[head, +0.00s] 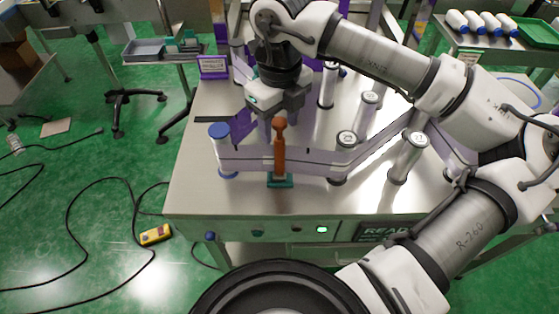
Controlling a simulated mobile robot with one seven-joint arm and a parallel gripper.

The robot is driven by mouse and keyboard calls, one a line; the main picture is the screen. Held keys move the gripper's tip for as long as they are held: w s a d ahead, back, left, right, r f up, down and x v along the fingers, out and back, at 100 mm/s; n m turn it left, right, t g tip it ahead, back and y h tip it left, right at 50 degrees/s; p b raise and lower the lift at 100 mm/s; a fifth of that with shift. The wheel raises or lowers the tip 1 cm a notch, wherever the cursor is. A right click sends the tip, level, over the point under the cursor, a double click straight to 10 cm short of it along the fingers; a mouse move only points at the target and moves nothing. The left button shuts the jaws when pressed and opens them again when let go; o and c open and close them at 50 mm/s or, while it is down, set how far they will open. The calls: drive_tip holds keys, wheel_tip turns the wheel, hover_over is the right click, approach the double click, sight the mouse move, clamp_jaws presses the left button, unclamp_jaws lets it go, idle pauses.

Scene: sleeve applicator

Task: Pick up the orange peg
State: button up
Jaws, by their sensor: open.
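The orange peg (280,156) is a brown-orange post with a rounded knob on top. It stands upright in a small teal base (280,181) near the front edge of the metal table (195,194). A pale film band (245,160) runs right beside it at mid height. My gripper (268,122) is open and points down, just behind and to the left of the peg's knob in the picture. Whether a finger touches the peg cannot be told from this single view. Part of the gripper's tips is hidden behind the knob and band.
A blue-capped roller (220,150) stands left of the peg. Metal rollers, one at the right (408,157) and one nearer the middle (343,150), guide the band. A small purple-framed sign (213,67) stands at the back left. The table's front left corner is clear.

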clamp_jaws()
drive_tip(key=shift+r, duration=0.1)
idle(0.3)
